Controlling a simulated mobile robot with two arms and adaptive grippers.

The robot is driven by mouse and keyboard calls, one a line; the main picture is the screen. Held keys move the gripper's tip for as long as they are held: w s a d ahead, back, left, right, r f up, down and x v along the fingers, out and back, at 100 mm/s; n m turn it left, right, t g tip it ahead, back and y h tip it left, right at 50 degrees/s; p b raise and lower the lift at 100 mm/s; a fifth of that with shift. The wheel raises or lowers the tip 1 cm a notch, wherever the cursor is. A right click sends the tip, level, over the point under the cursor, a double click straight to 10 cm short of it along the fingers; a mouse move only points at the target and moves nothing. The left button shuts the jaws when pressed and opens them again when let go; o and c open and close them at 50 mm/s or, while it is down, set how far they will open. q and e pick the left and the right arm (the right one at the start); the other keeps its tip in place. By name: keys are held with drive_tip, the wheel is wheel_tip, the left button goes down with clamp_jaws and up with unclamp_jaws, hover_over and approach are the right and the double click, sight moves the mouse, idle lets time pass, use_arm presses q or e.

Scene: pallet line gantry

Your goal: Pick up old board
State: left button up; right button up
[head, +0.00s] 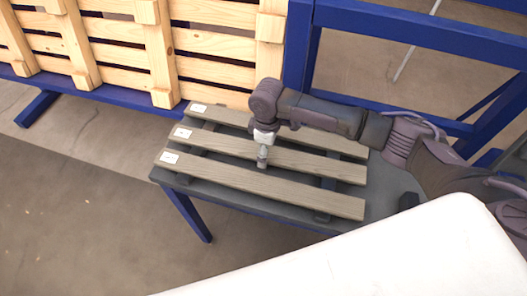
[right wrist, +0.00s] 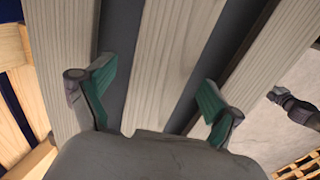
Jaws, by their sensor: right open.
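Three weathered grey-brown old boards lie side by side on a dark table: a front board (head: 262,186), a middle board (head: 310,161) and a back board (head: 335,143). Each has a white label at its left end. My right gripper (head: 262,160) points down at the middle board. In the right wrist view my right gripper (right wrist: 157,85) is open, with green-padded fingers on either side of the middle board (right wrist: 168,65). Contact cannot be told. A dark jointed part (right wrist: 293,105), apparently my left arm's end, shows small at the right; its jaws cannot be made out.
The dark tabletop (head: 385,185) has bare room at right. A blue frame (head: 420,30) stands behind it. Pale wooden pallet slats (head: 215,43) stand close behind the table at left. Grey floor (head: 80,215) is open at front left. A white surface (head: 400,255) covers the lower right.

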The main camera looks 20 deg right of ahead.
drive_tip(key=c, duration=1.3)
drive_tip(key=shift+c, duration=0.8)
drive_tip(key=shift+r, duration=0.15)
